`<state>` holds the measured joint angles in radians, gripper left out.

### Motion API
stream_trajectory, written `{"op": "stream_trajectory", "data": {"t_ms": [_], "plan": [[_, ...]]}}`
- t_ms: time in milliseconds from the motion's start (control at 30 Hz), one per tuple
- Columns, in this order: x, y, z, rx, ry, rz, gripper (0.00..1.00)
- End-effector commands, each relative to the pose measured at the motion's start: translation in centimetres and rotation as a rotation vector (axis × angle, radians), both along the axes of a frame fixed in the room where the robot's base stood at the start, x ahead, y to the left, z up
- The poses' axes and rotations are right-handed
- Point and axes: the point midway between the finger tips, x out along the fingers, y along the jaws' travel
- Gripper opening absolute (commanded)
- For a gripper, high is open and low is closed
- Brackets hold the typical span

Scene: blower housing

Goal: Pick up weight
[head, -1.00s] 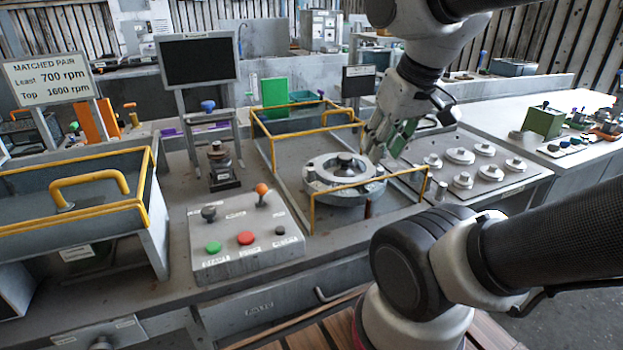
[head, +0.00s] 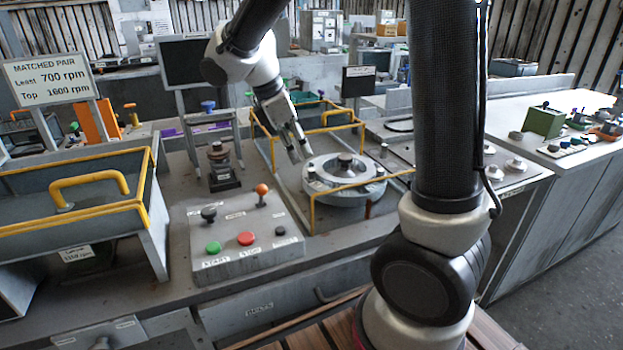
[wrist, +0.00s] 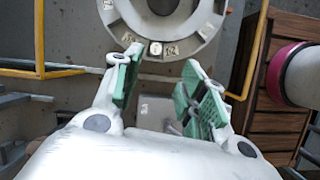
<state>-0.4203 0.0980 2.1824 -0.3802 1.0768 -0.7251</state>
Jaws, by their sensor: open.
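Several round, silvery, knobbed discs that look like the weights (head: 515,165) lie on the grey plate at the right in the head view. My arm hides part of that plate. My gripper (head: 299,154) hangs left of and slightly above the round grey ring fixture (head: 330,191), well away from the discs. In the wrist view my gripper (wrist: 160,62) has its green-padded fingers apart with nothing held between them. Part of the ring (wrist: 122,32) shows beyond the fingertips there.
Yellow rails (head: 313,211) surround the ring fixture. A control box (head: 230,261) with buttons and levers stands in front, left of it. A dark stacked part on a stand (head: 219,160) is farther left. A yellow-edged bin (head: 155,215) stands at the left.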

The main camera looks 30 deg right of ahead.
Motion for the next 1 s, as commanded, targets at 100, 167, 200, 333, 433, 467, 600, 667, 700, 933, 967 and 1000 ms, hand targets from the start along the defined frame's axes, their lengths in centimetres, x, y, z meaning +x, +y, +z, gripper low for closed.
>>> {"op": "stream_trajectory", "data": {"t_ms": [100,167,200,333,433,467,600,667,700,933,967,1000], "plan": [[0.1,-0.3,0.3,-0.013,0.038,0.106,0.42],[0.1,-0.5,0.1,-0.014,0.052,0.132,0.42],[0.1,-0.6,-0.1,-0.014,0.056,0.140,0.42],[0.1,-1.3,-1.5,-0.013,0.057,0.142,0.42],[0.1,-1.8,-2.7,-0.012,0.057,0.141,0.42],[0.2,-2.0,-3.0,-0.012,0.057,0.140,0.42],[0.5,-3.1,-5.1,-0.011,0.057,0.139,0.42],[0.5,-3.4,-5.8,-0.012,0.057,0.139,0.42],[0.5,-3.6,-6.2,-0.012,0.057,0.139,0.42],[0.5,-3.7,-6.7,-0.010,0.053,0.141,0.42],[0.5,-3.7,-6.7,-0.010,0.053,0.141,0.42],[0.5,-3.7,-6.7,-0.011,0.053,0.140,0.42]]}}
